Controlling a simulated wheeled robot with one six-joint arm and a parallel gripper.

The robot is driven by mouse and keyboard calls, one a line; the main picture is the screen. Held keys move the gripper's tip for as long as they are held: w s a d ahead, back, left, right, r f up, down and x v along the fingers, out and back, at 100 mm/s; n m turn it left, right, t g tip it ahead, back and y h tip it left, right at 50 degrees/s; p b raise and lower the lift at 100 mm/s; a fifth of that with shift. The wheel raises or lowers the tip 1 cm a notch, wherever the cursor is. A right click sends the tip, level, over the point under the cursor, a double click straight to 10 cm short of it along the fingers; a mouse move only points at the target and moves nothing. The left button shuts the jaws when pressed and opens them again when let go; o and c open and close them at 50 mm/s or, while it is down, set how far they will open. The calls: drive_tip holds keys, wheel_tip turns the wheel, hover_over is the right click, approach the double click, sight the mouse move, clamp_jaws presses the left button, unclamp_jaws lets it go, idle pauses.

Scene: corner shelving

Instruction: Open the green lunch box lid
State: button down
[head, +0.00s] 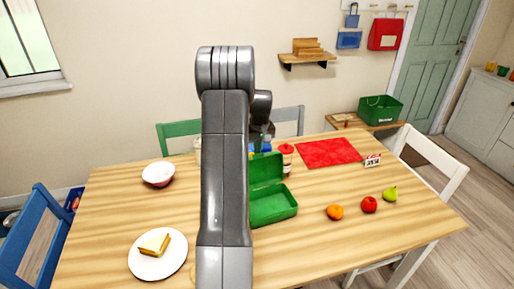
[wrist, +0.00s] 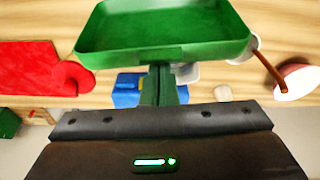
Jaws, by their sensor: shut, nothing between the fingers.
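The green lunch box shows in the head view, with its base (head: 275,212) on the table and its lid (head: 266,168) standing up from the back edge, so the box is open. Part of the green lunch box (wrist: 165,28) fills the top of the wrist view; I cannot tell there whether it is lid or base. My gripper (head: 259,148) is just above and behind the raised lid, partly hidden by my arm. In the wrist view my gripper (wrist: 160,72) is shut and empty, its fingertips close to the green plastic. Whether they touch it is unclear.
A red-topped jar (head: 287,150) stands close behind the box, right of my gripper. A red mat (head: 328,151) lies farther right. An orange (head: 335,212), apple (head: 369,204) and pear (head: 390,194) are right of the box. A sandwich plate (head: 145,268) and bowl (head: 158,174) are left.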

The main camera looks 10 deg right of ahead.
drive_tip(key=shift+s+f+b, duration=0.1)
drive_tip(key=shift+b, duration=0.25)
drive_tip(key=shift+s+d+t+b, duration=0.1)
drive_tip(key=shift+s+t+b, duration=0.45)
drive_tip(key=shift+b, duration=0.6)
drive_tip(key=s+b, duration=0.1)
drive_tip(key=s+r+t+b, duration=0.1)
drive_tip(key=shift+s+d+b, duration=0.1)
drive_tip(key=shift+b, duration=0.3)
